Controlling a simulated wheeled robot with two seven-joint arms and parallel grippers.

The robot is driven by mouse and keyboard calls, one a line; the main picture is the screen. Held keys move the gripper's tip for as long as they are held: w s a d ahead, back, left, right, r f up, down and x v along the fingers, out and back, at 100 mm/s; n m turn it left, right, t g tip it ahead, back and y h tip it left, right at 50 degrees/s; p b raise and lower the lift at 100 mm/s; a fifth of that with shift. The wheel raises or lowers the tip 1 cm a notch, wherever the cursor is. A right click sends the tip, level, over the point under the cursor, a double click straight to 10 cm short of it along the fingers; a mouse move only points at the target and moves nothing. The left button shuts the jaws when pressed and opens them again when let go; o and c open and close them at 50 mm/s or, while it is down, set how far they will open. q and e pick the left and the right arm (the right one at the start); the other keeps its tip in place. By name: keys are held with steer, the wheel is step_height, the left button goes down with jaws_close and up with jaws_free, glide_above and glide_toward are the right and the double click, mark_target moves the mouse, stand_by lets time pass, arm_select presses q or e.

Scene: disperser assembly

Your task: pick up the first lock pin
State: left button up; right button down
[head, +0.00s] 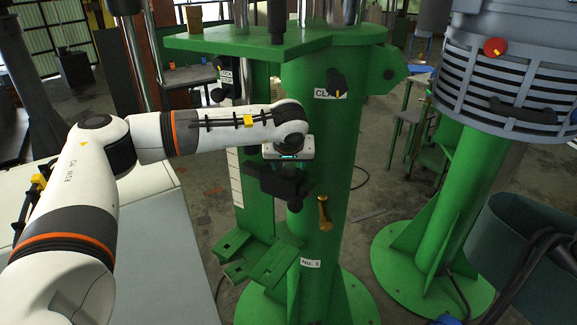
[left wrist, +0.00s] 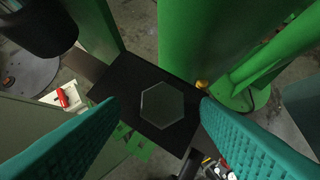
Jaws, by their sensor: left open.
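A brass-coloured piece (head: 324,213), which looks like a lock pin, shows against the green column in the head view, just right of and below my left gripper (head: 291,200). A small yellow-gold spot (left wrist: 202,84) near the right fingertip in the left wrist view may be the same piece. My left gripper is open, its two teal fingers (left wrist: 158,103) wide apart with no pin between them. A black plate with a grey hexagon (left wrist: 162,105) shows beyond the fingertips. My right gripper is not in view.
The green column (head: 330,130) stands close behind my left gripper. Green brackets (head: 262,262) stick out below it. A green platform (head: 275,42) is above. A second green stand (head: 445,190) and a dark teal bin (head: 525,235) are at the right.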

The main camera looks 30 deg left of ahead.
arm_select(q)
steer(key=shift+w+a+f, duration=0.1)
steer(key=shift+w+f, duration=0.15)
steer(key=shift+f, duration=0.25)
steer(key=c, duration=0.9)
jaws_close()
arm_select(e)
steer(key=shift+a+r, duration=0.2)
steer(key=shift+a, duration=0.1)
arm_select(q)
steer(key=shift+r, duration=0.1)
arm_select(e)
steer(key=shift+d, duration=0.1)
